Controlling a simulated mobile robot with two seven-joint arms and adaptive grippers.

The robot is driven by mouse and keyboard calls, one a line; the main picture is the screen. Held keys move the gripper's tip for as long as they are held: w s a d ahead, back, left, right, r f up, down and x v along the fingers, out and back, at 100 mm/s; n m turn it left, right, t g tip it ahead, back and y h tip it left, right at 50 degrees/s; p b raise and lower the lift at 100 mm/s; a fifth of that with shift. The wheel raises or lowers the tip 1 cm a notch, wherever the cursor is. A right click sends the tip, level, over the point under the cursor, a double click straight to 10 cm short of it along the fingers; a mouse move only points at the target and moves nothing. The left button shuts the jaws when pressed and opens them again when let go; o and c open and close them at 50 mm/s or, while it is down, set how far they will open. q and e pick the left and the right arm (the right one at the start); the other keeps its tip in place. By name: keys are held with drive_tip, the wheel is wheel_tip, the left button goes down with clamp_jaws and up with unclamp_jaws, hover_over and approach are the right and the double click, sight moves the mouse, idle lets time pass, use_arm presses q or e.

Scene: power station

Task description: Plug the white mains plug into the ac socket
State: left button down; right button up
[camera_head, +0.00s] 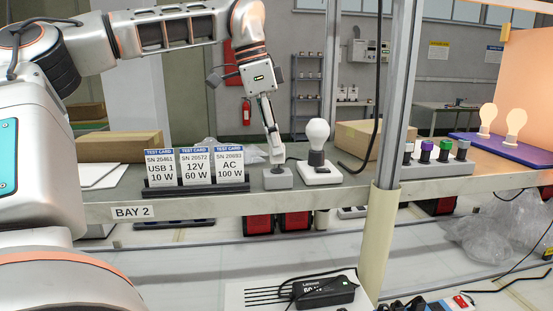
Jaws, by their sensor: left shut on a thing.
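My left gripper (273,146) reaches down from above onto the shelf of bay 2. It is shut on a small white piece (277,154), which looks like the white mains plug, just above a small grey block (278,179). The fingers partly hide the piece, and I cannot tell whether it touches the block. A lamp with a white bulb (318,132) stands upright on a white base (320,174) just right of it. I cannot make out the ac socket for certain. My right gripper is not in view.
Test cards (194,167) stand in a black holder left of the gripper. A grey post (399,90) rises at the right, before a box with several coloured knobs (437,166). A black power brick (323,291) and a power strip (437,304) lie below.

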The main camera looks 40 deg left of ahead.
use_arm(q)
drive_tip(key=shift+r+p, duration=1.25)
drive_tip(key=shift+r, duration=0.9)
